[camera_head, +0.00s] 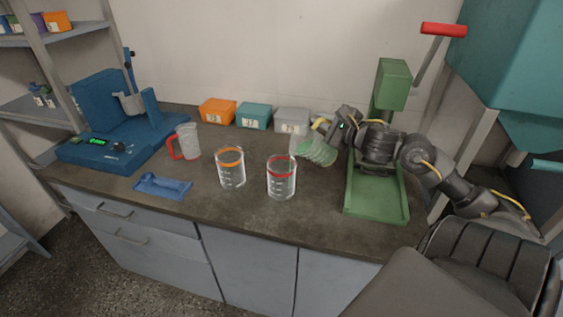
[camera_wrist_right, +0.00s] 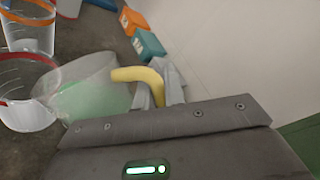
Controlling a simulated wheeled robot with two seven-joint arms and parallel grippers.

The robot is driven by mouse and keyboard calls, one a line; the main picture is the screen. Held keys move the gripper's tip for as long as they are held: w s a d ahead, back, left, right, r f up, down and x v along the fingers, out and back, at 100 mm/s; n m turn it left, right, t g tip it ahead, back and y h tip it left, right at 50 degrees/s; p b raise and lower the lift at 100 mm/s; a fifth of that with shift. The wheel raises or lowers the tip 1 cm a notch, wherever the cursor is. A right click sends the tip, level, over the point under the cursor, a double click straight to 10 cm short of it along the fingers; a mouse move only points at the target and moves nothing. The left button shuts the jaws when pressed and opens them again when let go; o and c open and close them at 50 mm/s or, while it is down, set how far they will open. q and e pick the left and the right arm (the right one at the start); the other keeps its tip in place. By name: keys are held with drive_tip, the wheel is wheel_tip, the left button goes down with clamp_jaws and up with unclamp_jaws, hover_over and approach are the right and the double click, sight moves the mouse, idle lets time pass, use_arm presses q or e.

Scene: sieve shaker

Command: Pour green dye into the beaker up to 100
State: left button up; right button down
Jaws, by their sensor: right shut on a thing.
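A clear pitcher with a yellow handle (camera_head: 316,150) holds green dye and appears tilted. My right gripper (camera_head: 326,125) is shut on its handle. In the right wrist view the pitcher (camera_wrist_right: 95,88) shows green liquid inside, and its yellow handle (camera_wrist_right: 140,75) rises above the gripper body. A clear beaker with a red band (camera_head: 281,180) stands upright on the counter, left of and nearer than the pitcher. A clear beaker with an orange band (camera_head: 231,172) stands to its left. I see no green in either beaker and no stream. My left gripper is out of view.
A pitcher with a red handle (camera_head: 187,143) stands further left, behind a blue scoop-like tray (camera_head: 162,187). Orange (camera_head: 216,111), teal (camera_head: 254,117) and grey (camera_head: 292,121) bins line the wall. A blue device (camera_head: 100,140) is at left; a green press (camera_head: 376,200) stands close under my right arm.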

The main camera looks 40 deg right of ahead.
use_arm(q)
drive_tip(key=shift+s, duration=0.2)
use_arm(e)
drive_tip(key=shift+a+r, duration=0.1)
drive_tip(key=shift+r, duration=0.15)
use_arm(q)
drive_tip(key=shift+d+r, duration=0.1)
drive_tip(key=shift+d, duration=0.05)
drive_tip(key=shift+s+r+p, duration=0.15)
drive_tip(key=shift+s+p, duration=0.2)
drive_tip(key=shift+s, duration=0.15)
use_arm(e)
drive_tip(key=shift+w+a+r+n, duration=0.1)
drive_tip(key=shift+a+r+n, duration=0.1)
drive_tip(key=shift+n, duration=0.2)
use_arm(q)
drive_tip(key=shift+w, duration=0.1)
use_arm(e)
drive_tip(key=shift+r, duration=0.1)
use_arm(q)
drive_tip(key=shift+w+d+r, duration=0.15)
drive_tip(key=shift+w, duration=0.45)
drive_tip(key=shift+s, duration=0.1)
use_arm(e)
drive_tip(key=shift+r, duration=0.1)
